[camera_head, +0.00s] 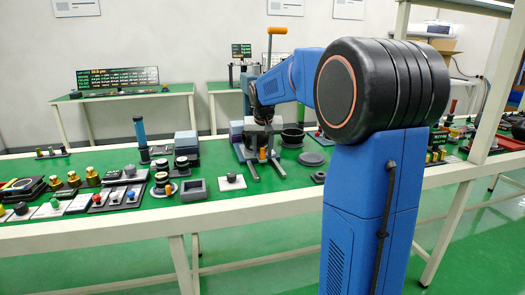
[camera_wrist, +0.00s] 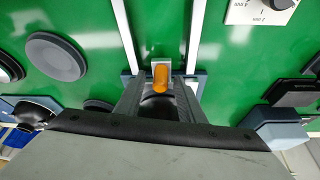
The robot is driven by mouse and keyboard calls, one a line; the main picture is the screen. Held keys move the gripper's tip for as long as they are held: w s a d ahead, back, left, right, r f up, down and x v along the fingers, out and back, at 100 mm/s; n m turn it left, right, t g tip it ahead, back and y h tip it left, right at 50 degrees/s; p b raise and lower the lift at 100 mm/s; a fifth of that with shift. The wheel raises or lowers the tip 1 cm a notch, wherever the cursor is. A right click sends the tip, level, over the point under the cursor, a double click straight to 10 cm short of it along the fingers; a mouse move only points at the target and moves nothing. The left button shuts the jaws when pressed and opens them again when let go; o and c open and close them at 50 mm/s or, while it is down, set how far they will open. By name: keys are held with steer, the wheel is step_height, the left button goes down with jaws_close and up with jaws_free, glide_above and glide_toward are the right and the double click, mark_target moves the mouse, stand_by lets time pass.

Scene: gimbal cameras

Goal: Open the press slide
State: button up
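The press (camera_head: 240,135) stands on the green workbench, a grey-blue device with two rails reaching toward the front. A small orange knob (camera_head: 262,155) sits low at its front; the knob also shows in the wrist view (camera_wrist: 161,77), upper middle, between two pale rails (camera_wrist: 196,35). A rod with an orange handle (camera_head: 277,31) rises behind my arm. My gripper (camera_head: 263,118) points down over the press, close above and behind the knob. A large grey surface hides the lower wrist view.
A white knob plate (camera_head: 232,182) lies in front. Green bench shows between them.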

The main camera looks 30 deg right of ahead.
steer(key=shift+c, duration=0.4)
jaws_close()
steer(key=s+a, duration=0.1)
steer(key=s, duration=0.3)
steer(key=s+a, duration=0.1)
steer(key=s, duration=0.4)
steer(key=s+a, duration=0.1)
steer(key=s, duration=0.3)
steer(key=shift+s+a, duration=0.2)
steer(key=shift+a, duration=0.2)
steer(key=shift+s, duration=0.2)
steer(key=shift+o, duration=0.4)
jaws_free()
steer(key=shift+s+a, duration=0.1)
steer(key=v, duration=1.7)
steer(key=shift+r, duration=0.2)
